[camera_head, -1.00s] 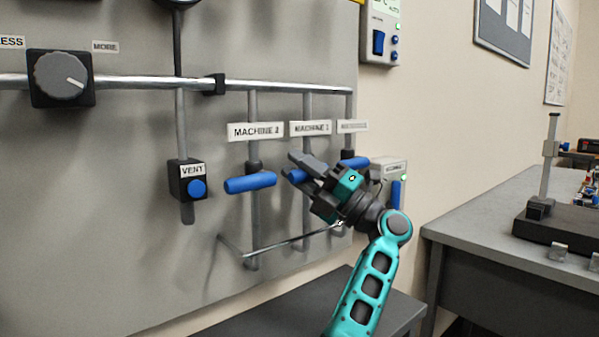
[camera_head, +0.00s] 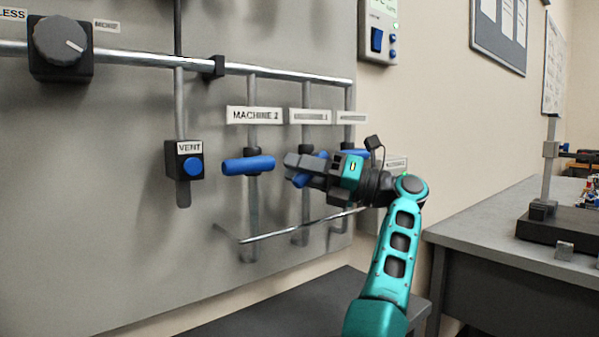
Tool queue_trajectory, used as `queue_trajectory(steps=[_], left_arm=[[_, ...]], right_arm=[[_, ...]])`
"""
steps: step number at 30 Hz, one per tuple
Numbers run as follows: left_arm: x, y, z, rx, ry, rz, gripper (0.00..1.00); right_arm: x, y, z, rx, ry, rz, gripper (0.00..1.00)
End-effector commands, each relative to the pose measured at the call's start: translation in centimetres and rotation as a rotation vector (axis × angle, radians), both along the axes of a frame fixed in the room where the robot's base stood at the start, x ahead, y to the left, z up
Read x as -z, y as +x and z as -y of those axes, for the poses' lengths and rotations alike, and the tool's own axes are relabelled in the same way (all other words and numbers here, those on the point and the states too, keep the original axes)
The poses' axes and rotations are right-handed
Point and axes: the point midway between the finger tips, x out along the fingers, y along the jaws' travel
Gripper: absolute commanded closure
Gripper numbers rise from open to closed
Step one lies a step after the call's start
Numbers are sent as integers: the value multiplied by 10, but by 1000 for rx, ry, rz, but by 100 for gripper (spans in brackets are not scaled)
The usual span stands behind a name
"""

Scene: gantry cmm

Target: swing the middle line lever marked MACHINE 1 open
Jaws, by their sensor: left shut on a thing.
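The middle line lever (camera_head: 301,181) is a blue handle on the middle vertical pipe, under a label (camera_head: 310,116) that is blurred now. My left gripper (camera_head: 296,170) is shut on this lever and covers most of it. Blue shows below the fingertips and above the fingers, so the handle looks tilted, lower left to upper right. The right lever (camera_head: 354,153) is partly hidden behind my gripper. My right gripper is not in view.
A horizontal rail (camera_head: 248,241) crosses below the levers. The VENT valve (camera_head: 184,160) and a grey knob (camera_head: 60,46) are to the left. A blue-switched box (camera_head: 378,30) hangs above. A grey bench (camera_head: 480,215) stands at the right.

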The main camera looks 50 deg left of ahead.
Motion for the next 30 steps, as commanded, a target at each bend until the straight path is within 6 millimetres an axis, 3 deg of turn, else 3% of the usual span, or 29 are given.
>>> queue_trajectory(steps=[13,14,18,20,30], left_arm=[[1,1,0,1,-2,11,100],[1,1,0,1,-2,11,67],[1,1,0,1,-2,11,54],[1,1,0,0,-2,11,48],[1,0,0,0,-2,11,48]], right_arm=[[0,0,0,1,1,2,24],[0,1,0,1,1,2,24],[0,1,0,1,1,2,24],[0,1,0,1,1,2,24],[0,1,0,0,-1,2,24]])
